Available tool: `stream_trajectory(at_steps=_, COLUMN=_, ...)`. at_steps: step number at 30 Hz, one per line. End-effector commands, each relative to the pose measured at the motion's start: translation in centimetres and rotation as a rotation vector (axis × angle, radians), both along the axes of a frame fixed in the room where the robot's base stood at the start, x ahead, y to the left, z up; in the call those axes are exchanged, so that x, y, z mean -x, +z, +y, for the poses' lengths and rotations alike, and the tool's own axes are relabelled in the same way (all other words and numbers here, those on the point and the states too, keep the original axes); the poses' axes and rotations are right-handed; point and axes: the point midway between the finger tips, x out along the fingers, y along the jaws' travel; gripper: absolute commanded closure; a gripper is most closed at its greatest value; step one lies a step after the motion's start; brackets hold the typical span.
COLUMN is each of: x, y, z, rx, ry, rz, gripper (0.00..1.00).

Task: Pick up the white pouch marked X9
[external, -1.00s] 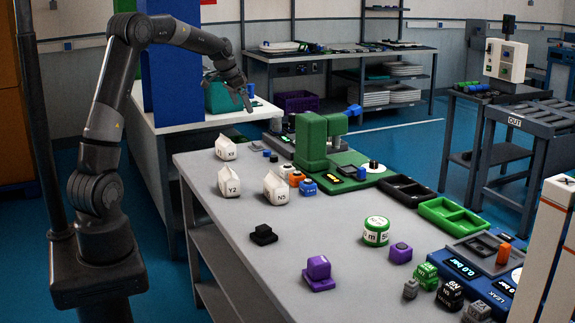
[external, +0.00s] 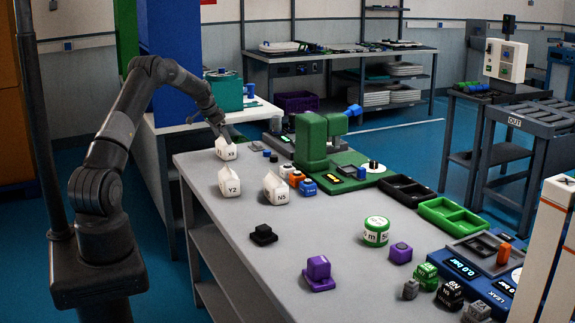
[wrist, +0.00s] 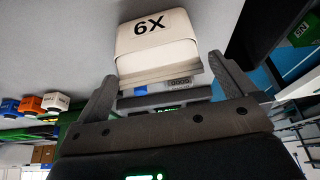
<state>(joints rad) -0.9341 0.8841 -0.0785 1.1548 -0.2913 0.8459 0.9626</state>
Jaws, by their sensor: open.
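The white pouch marked X9 (external: 226,151) stands upright at the far left corner of the grey table (external: 215,217). In the wrist view the pouch (wrist: 157,48) shows its label upside down, with its folded top edge toward my gripper. My gripper (external: 223,133) is right at the top of the pouch. In the wrist view my gripper (wrist: 165,88) is open, with one finger on each side of the pouch's top edge. I cannot tell whether either finger touches it.
White pouches marked Y2 (external: 229,182) and N5 (external: 276,188) stand nearer on the table. Small orange (external: 297,178) and blue (external: 308,187) blocks and a green machine (external: 312,142) are to the right. The table's left edge is close to the X9 pouch.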

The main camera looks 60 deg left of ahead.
Motion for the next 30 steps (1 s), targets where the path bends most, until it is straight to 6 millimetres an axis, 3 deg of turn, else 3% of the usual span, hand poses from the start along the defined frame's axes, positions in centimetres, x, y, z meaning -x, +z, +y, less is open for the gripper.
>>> stream_trajectory(at_steps=16, x=-2.2, y=-6.1, z=-0.1, rx=0.0, ry=0.0, rz=0.0, gripper=0.0)
stream_trajectory(at_steps=24, x=-2.4, y=-6.4, z=-0.1, rx=-0.001, ry=0.0, rz=-0.001, gripper=0.01)
stream_trajectory(at_steps=30, x=-2.4, y=-6.4, z=-0.1, rx=0.0, ry=0.0, rz=0.0, gripper=0.17)
